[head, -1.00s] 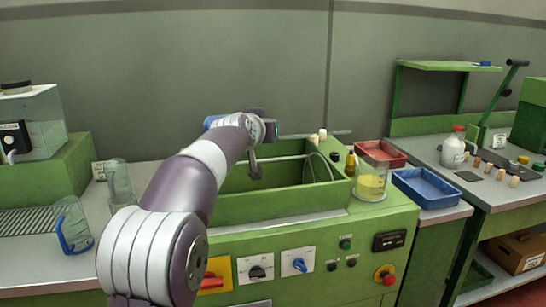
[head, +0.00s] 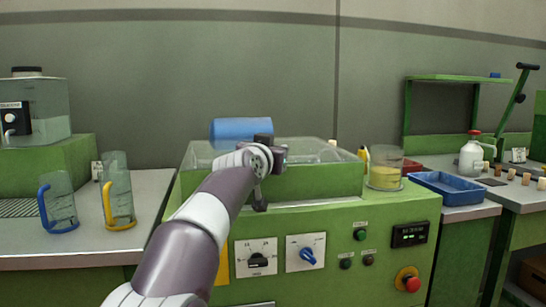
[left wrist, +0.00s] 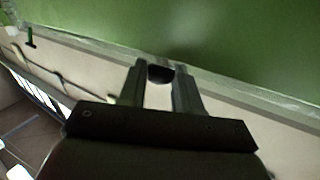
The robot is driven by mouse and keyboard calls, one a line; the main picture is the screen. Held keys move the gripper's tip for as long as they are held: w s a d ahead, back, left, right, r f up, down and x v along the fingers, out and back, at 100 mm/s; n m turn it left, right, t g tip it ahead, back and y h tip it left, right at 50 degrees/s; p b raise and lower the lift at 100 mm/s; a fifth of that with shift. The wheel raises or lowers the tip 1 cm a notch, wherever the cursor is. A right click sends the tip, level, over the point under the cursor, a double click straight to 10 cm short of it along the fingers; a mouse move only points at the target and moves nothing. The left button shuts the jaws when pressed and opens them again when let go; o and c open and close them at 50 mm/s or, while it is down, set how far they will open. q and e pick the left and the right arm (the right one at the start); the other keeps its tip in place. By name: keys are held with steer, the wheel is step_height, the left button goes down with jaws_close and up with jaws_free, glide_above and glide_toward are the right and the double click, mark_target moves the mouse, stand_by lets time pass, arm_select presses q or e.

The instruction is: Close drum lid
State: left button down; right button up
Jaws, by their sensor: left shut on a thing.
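The drum lid (head: 310,152) is a clear panel lying over the top of the green drum housing (head: 320,182) in the head view. I cannot tell whether its front edge rests fully on the rim. My left gripper (head: 260,200) is at the front of the lid, fingers pointing down, and my arm hides part of the housing. In the left wrist view, the fingers of my left gripper (left wrist: 160,85) are on either side of a small dark knob (left wrist: 160,73), shut on it. My right gripper is not in view.
A blue cylinder (head: 241,128) lies behind the lid. A beaker of yellow liquid (head: 385,170) stands at the housing's right. A blue tray (head: 447,187) is farther right. Two glass jugs with a blue handle (head: 60,205) and a yellow handle (head: 118,200) stand on the left counter.

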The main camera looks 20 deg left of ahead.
arm_select(q)
steer(key=shift+w+f, duration=0.15)
steer(key=shift+f, duration=0.45)
steer(key=c, duration=0.8)
jaws_free()
steer(key=shift+r, duration=0.1)
steer(key=shift+s+d+b, duration=0.1)
steer(key=shift+s+b, duration=0.2)
steer(key=shift+s, duration=0.35)
steer(key=s, duration=0.4)
steer(key=s+b, duration=0.1)
steer(key=s, duration=0.2)
steer(key=s+d, duration=0.1)
steer(key=s, duration=0.3)
steer(key=shift+s+d+r+b, duration=0.1)
steer(key=shift+s+r+b, duration=0.2)
steer(key=shift+r+b, duration=0.1)
